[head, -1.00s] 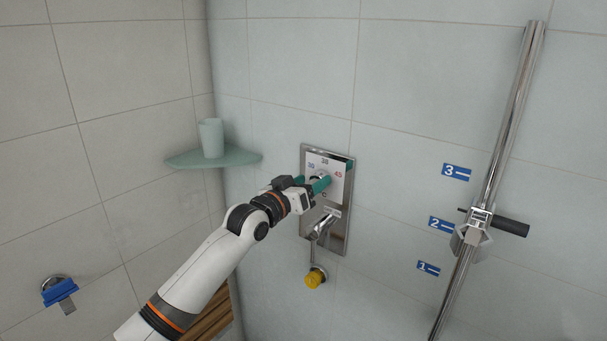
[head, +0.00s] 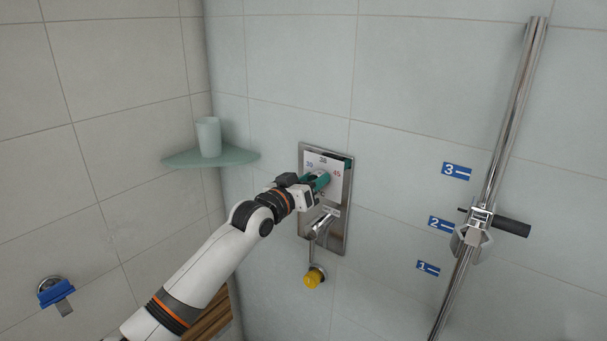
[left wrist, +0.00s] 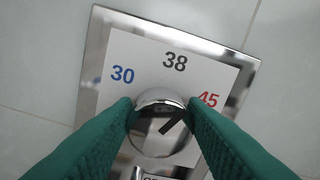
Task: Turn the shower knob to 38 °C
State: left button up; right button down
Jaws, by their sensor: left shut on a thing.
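The shower knob (left wrist: 160,132) is a round chrome dial on a white scale plate (left wrist: 200,72) with 30 in blue, 38 in black and 45 in red. Its dark pointer bar slants up and right, toward the 45. My left gripper (head: 321,177) is at the knob in the head view; its green fingers lie on both sides of the knob in the left wrist view (left wrist: 161,112), shut on it. In the head view the fingers hide the knob. My right gripper is not in view.
A chrome lever (head: 322,224) and a yellow knob (head: 314,277) sit below the scale. A corner shelf (head: 232,156) with a cup (head: 209,137) is on the left. A chrome rail (head: 505,130) with a bracket stands on the right.

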pick_arm(q)
jog(key=shift+s+d, duration=0.1)
jog(key=shift+d, duration=0.1)
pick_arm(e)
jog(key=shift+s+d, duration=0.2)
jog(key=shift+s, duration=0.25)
pick_arm(q)
jog(key=shift+n, duration=0.4)
jog(key=n+p, duration=0.1)
jog(key=n, duration=0.1)
jog(key=shift+a+f+n+p, duration=0.1)
jog(key=shift+f+n+p, duration=0.05)
jog(key=shift+n+p, duration=0.25)
jog(key=shift+w+a+n+p, duration=0.1)
jog(key=shift+n+p, duration=0.15)
jog(key=shift+n, duration=0.35)
jog(key=shift+w+a+n+p, duration=0.1)
jog(key=shift+n+p, duration=0.15)
jog(key=shift+n, duration=0.35)
jog(key=shift+a+n+p, duration=0.1)
jog(key=shift+n+p, duration=0.5)
jog(key=shift+n, duration=0.8)
jog(key=shift+s+d+f+n, duration=0.2)
jog(key=shift+d+n, duration=0.1)
jog(key=shift+d, duration=0.1)
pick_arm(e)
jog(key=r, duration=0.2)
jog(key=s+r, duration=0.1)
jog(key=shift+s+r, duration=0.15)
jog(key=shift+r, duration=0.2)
